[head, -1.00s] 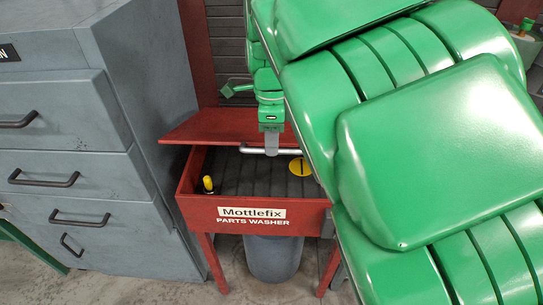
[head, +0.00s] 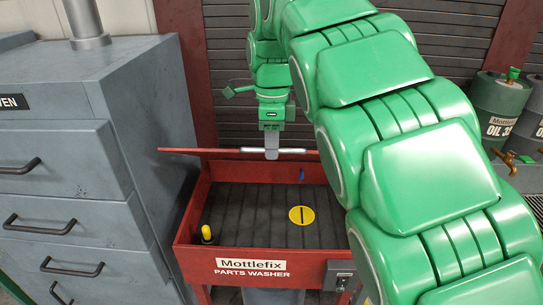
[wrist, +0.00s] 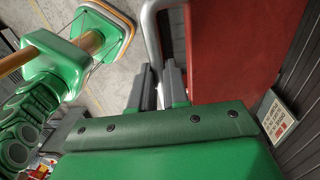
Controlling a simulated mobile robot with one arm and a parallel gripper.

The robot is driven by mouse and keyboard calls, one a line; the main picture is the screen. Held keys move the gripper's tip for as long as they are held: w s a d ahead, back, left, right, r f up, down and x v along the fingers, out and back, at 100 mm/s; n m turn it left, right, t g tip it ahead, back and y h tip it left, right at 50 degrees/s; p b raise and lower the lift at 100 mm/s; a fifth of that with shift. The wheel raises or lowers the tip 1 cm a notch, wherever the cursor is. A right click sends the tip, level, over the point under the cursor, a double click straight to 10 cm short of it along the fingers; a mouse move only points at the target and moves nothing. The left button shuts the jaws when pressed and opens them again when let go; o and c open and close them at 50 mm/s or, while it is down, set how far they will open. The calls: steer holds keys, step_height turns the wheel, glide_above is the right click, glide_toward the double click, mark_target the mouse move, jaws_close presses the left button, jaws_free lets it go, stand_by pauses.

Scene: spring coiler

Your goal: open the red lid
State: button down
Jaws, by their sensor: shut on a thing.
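The red lid (head: 195,151) of the parts washer shows almost edge-on in the head view, raised clear of the red tub (head: 235,253). A silver bar handle (head: 294,151) runs along the lid. My gripper (head: 271,152) is shut on this handle, pointing down, with the handle sticking out on both sides. In the wrist view the gripper (wrist: 157,88) closes around the silver handle (wrist: 152,38), and the red lid face (wrist: 228,50) fills the area to the right. The tub interior is open to view below the lid. My green arm hides the tub's right end.
Inside the tub are a yellow disc (head: 302,215) with a dark slot, a yellow-tipped nozzle (head: 207,233) and a small blue item (head: 302,174). A grey drawer cabinet (head: 70,190) stands close on the left. Oil drums (head: 497,108) stand at the right.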

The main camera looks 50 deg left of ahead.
steer(key=shift+w+a+r, duration=0.35)
steer(key=shift+w+a, duration=0.05)
steer(key=shift+w, duration=0.3)
steer(key=shift+r, duration=0.1)
steer(key=c, duration=1.3)
jaws_free()
steer(key=shift+o, duration=0.9)
steer(key=shift+s+r, duration=0.1)
steer(key=shift+s, duration=0.1)
